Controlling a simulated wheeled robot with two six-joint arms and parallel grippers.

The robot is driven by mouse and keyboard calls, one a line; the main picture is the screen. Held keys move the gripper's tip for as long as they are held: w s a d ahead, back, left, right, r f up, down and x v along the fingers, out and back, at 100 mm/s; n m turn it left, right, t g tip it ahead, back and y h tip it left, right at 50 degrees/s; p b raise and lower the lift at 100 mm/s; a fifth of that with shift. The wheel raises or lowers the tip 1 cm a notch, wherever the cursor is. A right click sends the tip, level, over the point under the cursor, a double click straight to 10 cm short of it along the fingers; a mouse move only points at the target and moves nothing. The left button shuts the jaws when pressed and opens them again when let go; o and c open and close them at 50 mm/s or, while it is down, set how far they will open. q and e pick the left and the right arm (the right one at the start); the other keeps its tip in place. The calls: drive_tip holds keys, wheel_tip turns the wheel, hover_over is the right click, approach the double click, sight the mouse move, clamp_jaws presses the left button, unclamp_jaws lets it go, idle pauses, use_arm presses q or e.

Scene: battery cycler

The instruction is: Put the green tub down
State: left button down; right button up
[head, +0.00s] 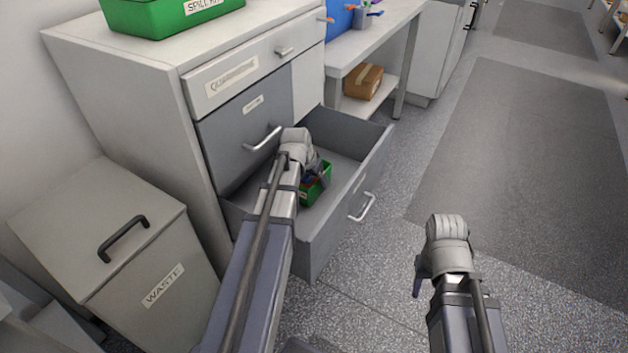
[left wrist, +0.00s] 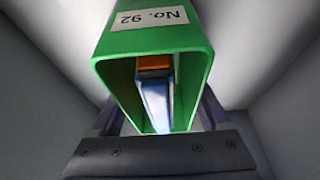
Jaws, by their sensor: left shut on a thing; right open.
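The green tub (head: 318,186) is inside the open bottom drawer (head: 344,222) in the head view, partly hidden by my left arm. My left gripper (head: 318,172) reaches down into the drawer and is shut on the tub. In the left wrist view the green tub (left wrist: 203,50) fills the middle, tilted in the picture, with a "No. 92" label, and orange and blue things inside it. I cannot tell whether the tub touches the drawer floor. My right gripper (head: 418,277) is open and empty over the floor at the right; its fingers show only in part.
The drawer belongs to a grey cabinet (head: 120,65) with a green spill kit box (head: 165,20) on top. A waste bin (head: 110,240) stands at the left. A cardboard box (head: 362,82) sits on a bench's lower shelf. The floor at the right is clear.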

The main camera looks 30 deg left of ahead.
use_arm(q)
drive_tip(key=shift+f, duration=0.2)
unclamp_jaws()
drive_tip(key=shift+r, duration=0.1)
drive_tip(key=shift+p+v, duration=0.85)
drive_tip(key=shift+v, duration=0.05)
drive_tip(key=p+v, duration=0.9)
drive_tip(key=v, duration=0.1)
drive_tip(key=shift+r+p, duration=0.25)
drive_tip(key=shift+p, duration=0.1)
